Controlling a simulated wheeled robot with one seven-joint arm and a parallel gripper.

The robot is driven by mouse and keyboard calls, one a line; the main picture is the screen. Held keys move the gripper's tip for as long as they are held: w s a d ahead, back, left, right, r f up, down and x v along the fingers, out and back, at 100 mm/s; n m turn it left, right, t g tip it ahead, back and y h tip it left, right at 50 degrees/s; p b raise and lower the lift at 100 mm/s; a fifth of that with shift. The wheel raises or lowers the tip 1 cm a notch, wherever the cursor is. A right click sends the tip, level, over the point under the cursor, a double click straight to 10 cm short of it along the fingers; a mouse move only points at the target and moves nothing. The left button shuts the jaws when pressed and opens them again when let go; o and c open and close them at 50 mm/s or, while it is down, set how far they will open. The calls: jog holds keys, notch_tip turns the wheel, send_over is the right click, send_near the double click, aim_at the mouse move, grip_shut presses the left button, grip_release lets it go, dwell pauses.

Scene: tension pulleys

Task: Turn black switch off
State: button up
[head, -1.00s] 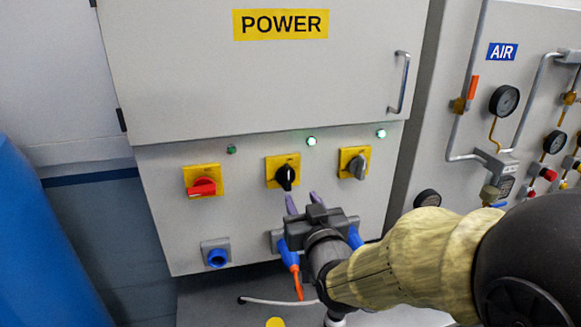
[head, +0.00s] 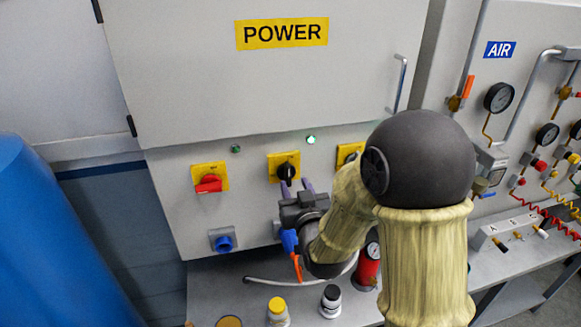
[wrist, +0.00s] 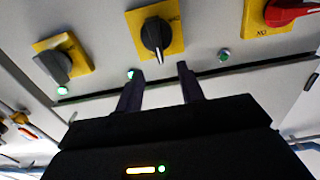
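The black switch (head: 287,171) sits on a yellow plate, the middle of three on the grey POWER cabinet. Its handle looks near upright. It also shows in the wrist view (wrist: 155,36). A lit green lamp (head: 310,139) is above and right of it. My gripper (head: 297,188) is just below the switch in the head view. In the wrist view my gripper (wrist: 161,72) has its two fingers apart with nothing between them, their tips pointing at the switch and seemingly short of it.
The red switch (head: 208,183) is to the left and the grey switch (wrist: 54,66) to the right, mostly hidden by my arm in the head view. Blue sockets (head: 223,242) sit below. Bottles (head: 278,311) stand on the bench underneath.

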aim_at(289, 172)
jog(key=p+x, duration=0.2)
jog(key=x, duration=0.3)
jog(key=shift+w, duration=0.3)
grip_shut()
